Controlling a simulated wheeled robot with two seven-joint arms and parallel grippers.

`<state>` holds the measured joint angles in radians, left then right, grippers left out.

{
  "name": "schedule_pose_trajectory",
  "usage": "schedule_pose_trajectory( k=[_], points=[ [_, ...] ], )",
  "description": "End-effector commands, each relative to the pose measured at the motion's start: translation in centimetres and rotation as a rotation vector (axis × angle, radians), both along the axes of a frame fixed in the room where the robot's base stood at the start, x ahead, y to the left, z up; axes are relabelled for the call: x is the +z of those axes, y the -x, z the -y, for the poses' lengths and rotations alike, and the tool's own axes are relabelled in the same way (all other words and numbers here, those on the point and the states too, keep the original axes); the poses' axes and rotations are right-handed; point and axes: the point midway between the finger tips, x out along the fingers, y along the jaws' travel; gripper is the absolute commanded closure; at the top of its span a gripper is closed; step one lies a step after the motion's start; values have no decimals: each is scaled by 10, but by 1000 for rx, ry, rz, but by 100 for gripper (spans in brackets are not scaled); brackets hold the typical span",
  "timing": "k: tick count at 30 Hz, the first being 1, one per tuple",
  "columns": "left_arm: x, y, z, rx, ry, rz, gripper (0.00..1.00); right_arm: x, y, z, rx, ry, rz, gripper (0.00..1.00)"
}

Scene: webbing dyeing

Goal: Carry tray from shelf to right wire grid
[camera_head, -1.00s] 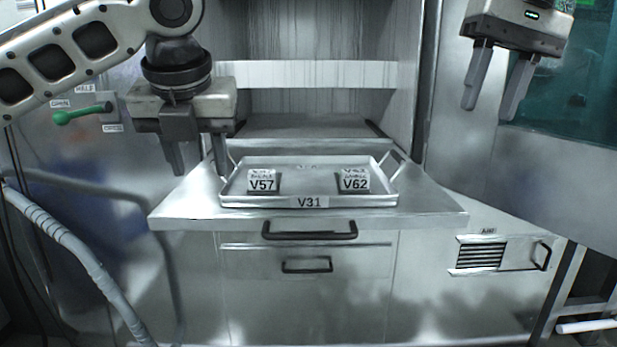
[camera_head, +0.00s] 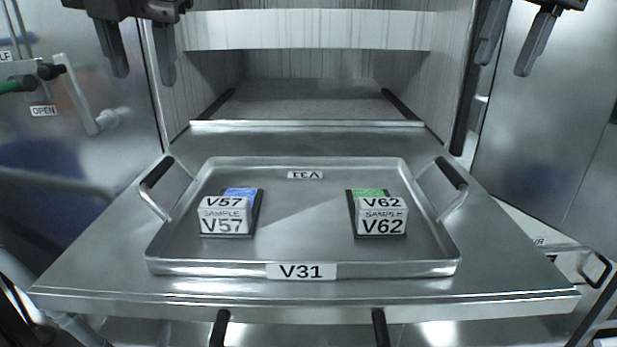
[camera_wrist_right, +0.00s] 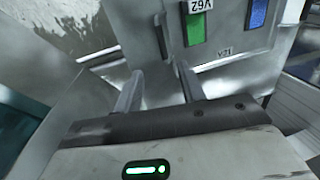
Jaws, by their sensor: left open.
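The metal tray (camera_head: 300,255) labelled V31 lies flat on the pulled-out shelf (camera_head: 110,285), with a raised loop handle at its left and right ends. It holds two sample blocks, V57 (camera_head: 224,216) with a blue top and V62 (camera_head: 381,216) with a green top. My left gripper (camera_head: 143,72) is open and empty, above and beyond the tray's left side. My right gripper (camera_head: 507,58) is open and empty at the upper right, apart from the tray. Its fingers also show in the right wrist view (camera_wrist_right: 160,88), with part of the tray beyond. No wire grid is recognisable.
The cabinet opening (camera_head: 310,95) lies behind the tray, under a pale crossbar (camera_head: 310,30). A door with a green-tipped handle (camera_head: 15,86) stands at the left. A metal panel (camera_head: 545,130) stands at the right. The shelf has bare margins around the tray.

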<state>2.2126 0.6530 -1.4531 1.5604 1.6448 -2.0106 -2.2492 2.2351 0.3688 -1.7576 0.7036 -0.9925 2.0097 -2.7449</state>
Motion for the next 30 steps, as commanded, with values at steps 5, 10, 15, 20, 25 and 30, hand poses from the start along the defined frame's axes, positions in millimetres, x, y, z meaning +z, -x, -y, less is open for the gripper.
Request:
schedule_pose_trajectory(
  k=[5,10,15,20,25,30],
  points=[
    [1,0,0,-1,1,2,58,1,0,0,1,0,1,60],
    [0,0,0,-1,1,2,58,0,0,0,1,0,0,60],
    [-6,-3,-1,-1,1,-1,58,-8,0,-2,5,0,-8,60],
    [-20,-8,-4,-1,2,-2,58,-23,1,-5,7,-1,-9,60],
    [-44,-17,-9,-1,3,-4,58,-48,1,-9,6,-2,-7,60],
    [-73,-28,-17,2,1,-2,58,-80,2,-15,4,-3,-6,60]
  ],
)
